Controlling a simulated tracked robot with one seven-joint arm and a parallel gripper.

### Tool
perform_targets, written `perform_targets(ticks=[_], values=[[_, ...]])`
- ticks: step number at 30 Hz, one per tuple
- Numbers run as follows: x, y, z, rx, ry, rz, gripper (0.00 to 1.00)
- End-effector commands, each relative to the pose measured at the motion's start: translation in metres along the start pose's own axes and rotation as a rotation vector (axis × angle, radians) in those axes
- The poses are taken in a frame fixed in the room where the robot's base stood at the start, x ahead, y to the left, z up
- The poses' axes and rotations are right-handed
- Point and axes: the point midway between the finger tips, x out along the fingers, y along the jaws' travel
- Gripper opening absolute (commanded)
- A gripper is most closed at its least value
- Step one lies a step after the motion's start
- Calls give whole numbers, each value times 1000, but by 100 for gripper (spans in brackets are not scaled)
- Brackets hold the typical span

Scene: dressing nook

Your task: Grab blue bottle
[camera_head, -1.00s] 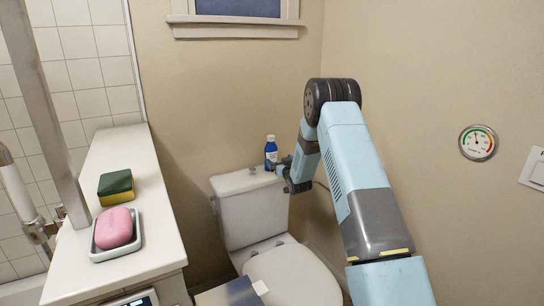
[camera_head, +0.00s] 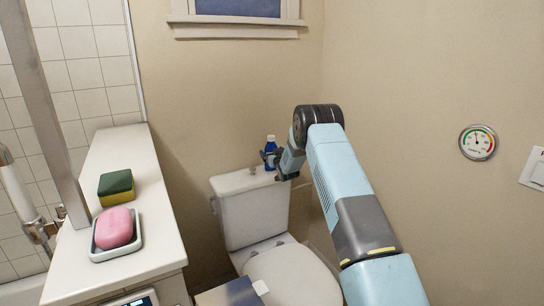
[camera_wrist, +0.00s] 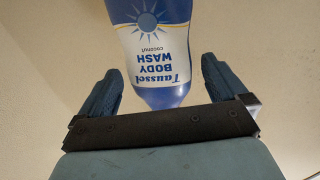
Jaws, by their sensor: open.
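The blue bottle (camera_head: 270,146) stands upright on the toilet tank lid (camera_head: 236,183), towards its right end. In the wrist view the bottle (camera_wrist: 150,40) appears upside down, with a white and blue body wash label. My gripper (camera_head: 268,160) is at the bottle, partly hiding its lower part in the head view. In the wrist view my gripper (camera_wrist: 160,88) is open, with one finger on each side of the bottle. Gaps show between the bottle and both fingers.
A small knob (camera_head: 252,170) sits on the tank lid beside my gripper. The toilet seat lid (camera_head: 292,277) is below. At left, a white counter (camera_head: 130,155) holds a green and yellow sponge (camera_head: 115,187) and pink soap (camera_head: 114,228) in a dish. Walls stand behind and to the right.

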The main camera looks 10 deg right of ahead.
Motion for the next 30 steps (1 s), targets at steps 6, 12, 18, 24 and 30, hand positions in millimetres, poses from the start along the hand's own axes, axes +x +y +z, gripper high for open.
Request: perform_targets(ticks=[6,12,18,24,30], values=[[19,0,0,-1,0,0,99],[20,1,0,-1,0,1,99],[20,1,0,-1,0,1,88],[20,1,0,-1,0,1,69],[20,2,0,-1,0,1,50]])
